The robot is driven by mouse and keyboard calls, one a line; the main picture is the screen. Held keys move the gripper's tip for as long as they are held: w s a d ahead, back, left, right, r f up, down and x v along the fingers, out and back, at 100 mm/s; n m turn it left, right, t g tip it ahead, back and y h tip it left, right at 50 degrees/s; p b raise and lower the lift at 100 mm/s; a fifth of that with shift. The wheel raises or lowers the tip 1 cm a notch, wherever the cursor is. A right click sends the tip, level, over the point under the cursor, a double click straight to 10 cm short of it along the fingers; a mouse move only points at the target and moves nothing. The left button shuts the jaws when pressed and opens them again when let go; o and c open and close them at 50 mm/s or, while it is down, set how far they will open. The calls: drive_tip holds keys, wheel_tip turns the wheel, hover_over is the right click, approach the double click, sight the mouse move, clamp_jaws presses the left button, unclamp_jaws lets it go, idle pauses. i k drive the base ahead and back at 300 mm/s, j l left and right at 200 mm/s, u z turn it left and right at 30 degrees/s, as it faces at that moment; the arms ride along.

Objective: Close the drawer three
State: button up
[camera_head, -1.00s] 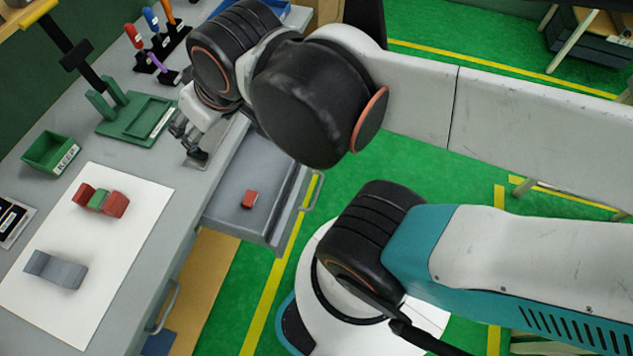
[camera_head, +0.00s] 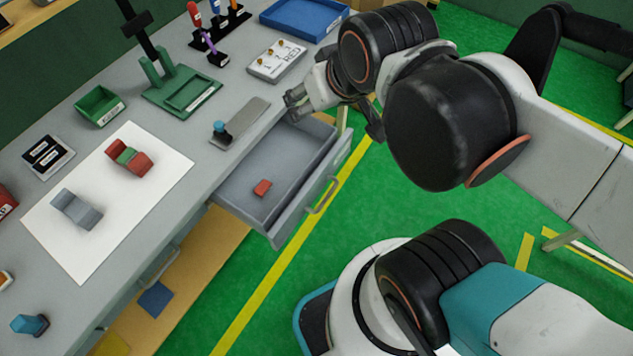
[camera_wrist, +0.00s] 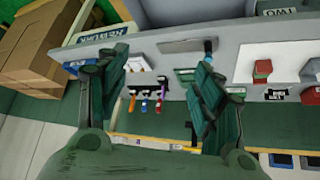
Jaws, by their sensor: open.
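The open drawer (camera_head: 262,170) sticks out from the front of the grey workbench, with its handle (camera_head: 323,194) on the outer face. I cannot read a number on this drawer. My gripper (camera_head: 292,104) is above the bench's front edge, near the far end of the drawer, and apart from the handle. In the wrist view the two fingers (camera_wrist: 160,98) are spread with nothing between them, and the bench top shows beyond them.
A blue-topped item (camera_head: 220,130) stands on a grey plate on the bench. A green bin (camera_head: 99,106), green stand (camera_head: 182,92) and blue tray (camera_head: 305,18) are also on the bench. A white sheet (camera_head: 95,237) holds coloured parts. Green floor in front of the drawer is clear.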

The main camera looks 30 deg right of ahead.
sight(299, 160)
drive_tip(key=k+j+z, duration=0.55)
drive_tip(key=k+z, duration=0.25)
